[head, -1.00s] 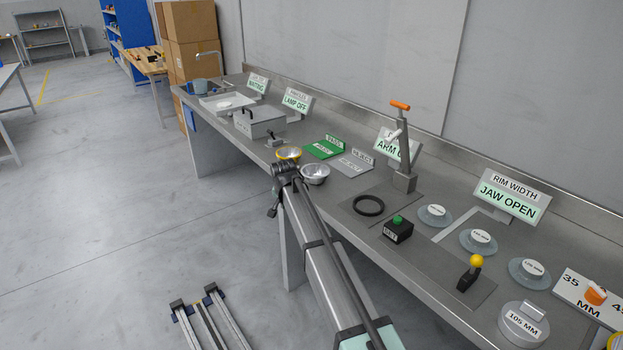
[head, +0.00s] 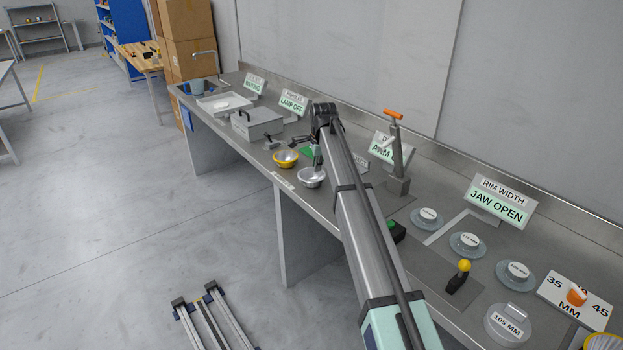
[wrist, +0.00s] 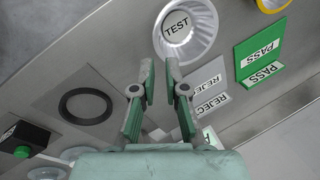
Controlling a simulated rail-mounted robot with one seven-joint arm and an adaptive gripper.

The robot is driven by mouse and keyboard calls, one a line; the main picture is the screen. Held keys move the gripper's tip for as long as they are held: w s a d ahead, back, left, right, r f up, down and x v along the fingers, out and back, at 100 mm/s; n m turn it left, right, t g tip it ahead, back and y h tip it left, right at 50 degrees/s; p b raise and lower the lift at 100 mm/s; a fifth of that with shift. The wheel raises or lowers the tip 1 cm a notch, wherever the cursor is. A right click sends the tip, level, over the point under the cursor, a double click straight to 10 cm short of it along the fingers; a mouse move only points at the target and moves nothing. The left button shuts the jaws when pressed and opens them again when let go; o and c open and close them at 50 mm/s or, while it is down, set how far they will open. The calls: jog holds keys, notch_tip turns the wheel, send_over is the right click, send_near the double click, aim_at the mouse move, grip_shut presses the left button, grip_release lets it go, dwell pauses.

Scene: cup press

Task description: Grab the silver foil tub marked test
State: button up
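The silver foil tub marked TEST (wrist: 186,32) stands on the bench. In the wrist view it is at the top, just beyond my fingertips, with its label facing up. In the head view the silver tub (head: 312,179) is near the bench's front edge, right of a yellow tub (head: 286,160). My gripper (wrist: 160,72) is open, with a gap between its two fingers and nothing held. In the head view my gripper (head: 317,157) hangs close to the tub, and the arm hides part of it. I cannot tell whether it touches the tub.
The green PASS plate (wrist: 259,52) and grey REJECT plate (wrist: 206,87) lie beside the tub. A black ring (wrist: 86,106) lies on a dark mat. The lever press (head: 397,160) stands right of my arm. A lidded metal box (head: 257,122) is farther left.

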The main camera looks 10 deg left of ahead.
aim_at(314, 183)
jog(key=p+x, duration=0.3)
jog(key=x, duration=0.8)
jog(key=shift+a, duration=0.15)
grip_shut()
jog(key=shift+r, duration=0.15)
